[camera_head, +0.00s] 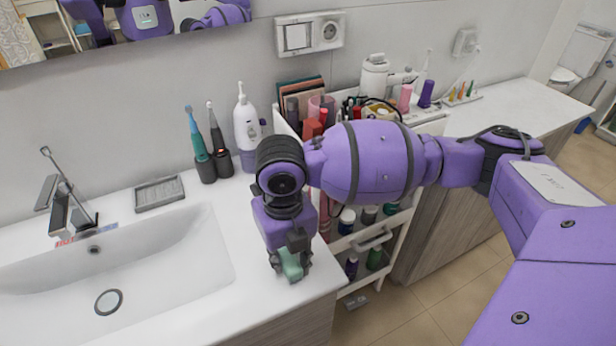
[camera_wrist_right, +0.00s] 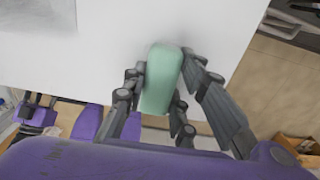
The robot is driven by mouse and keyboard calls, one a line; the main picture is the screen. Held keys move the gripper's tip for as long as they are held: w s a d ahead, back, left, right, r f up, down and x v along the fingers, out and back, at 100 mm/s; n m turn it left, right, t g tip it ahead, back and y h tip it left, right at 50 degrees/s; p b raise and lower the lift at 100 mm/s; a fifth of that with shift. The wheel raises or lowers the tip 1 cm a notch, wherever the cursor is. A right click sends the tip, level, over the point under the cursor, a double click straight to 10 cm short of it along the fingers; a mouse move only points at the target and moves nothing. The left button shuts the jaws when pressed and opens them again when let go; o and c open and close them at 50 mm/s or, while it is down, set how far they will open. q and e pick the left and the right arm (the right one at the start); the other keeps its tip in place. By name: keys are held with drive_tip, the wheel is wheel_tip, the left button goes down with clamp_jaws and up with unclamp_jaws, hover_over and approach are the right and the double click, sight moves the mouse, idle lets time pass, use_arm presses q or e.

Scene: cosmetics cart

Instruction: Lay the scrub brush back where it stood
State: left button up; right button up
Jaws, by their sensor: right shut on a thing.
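The scrub brush (camera_head: 291,264) shows as a pale green block in my right gripper (camera_head: 290,268), low over the front right corner of the white sink counter. In the right wrist view the same green brush (camera_wrist_right: 161,80) sits between the dark fingers of the right gripper (camera_wrist_right: 165,95), which are shut on it. Its underside is hidden, so I cannot tell whether it touches the counter. My left gripper is not in the head view.
The sink basin (camera_head: 120,262) lies left of the gripper. A grey soap dish (camera_head: 159,194), electric toothbrushes (camera_head: 199,150) and a white oral irrigator (camera_head: 245,130) stand behind. The cosmetics cart (camera_head: 398,221) is close on the right. The counter's front right corner is bare around the brush.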

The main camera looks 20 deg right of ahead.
sight(287, 256)
drive_tip(key=shift+r, duration=0.1)
drive_tip(key=o, duration=1)
drive_tip(key=shift+w, duration=0.1)
wheel_tip(287, 256, up, 12)
drive_tip(key=shift+p, duration=0.45)
